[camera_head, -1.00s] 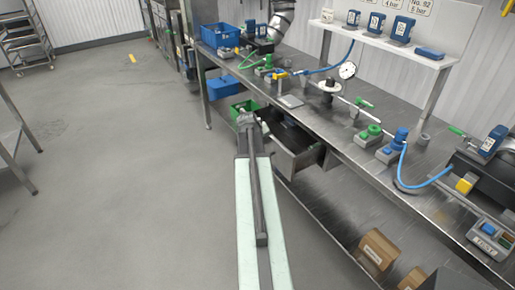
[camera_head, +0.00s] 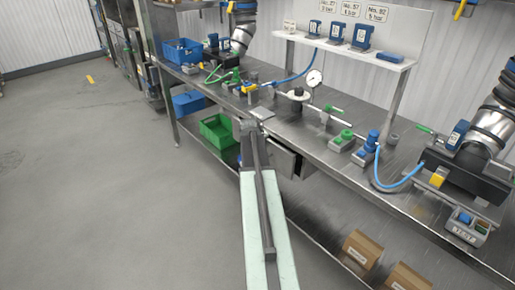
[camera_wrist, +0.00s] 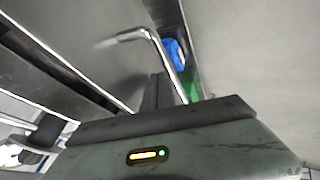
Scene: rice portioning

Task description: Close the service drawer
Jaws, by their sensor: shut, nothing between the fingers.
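The service drawer (camera_head: 283,160) is a grey metal drawer under the front edge of the workbench. It stands out a little from the bench, with a dark gap behind its front panel at the right. My arm hides its left part. My gripper (camera_head: 249,126) is at the far end of my arm, beside the drawer front in the head view. In the wrist view my gripper (camera_wrist: 158,92) is shut and empty, close to a bent bright metal bar (camera_wrist: 150,36) that looks like a handle. I cannot tell whether they touch.
The steel workbench (camera_head: 330,160) carries valves, a gauge and blue hoses. A green crate (camera_head: 217,132) and a blue bin (camera_head: 188,103) are on the lower shelf left of the drawer. Cardboard boxes (camera_head: 361,250) lie at lower right. The floor at left is clear.

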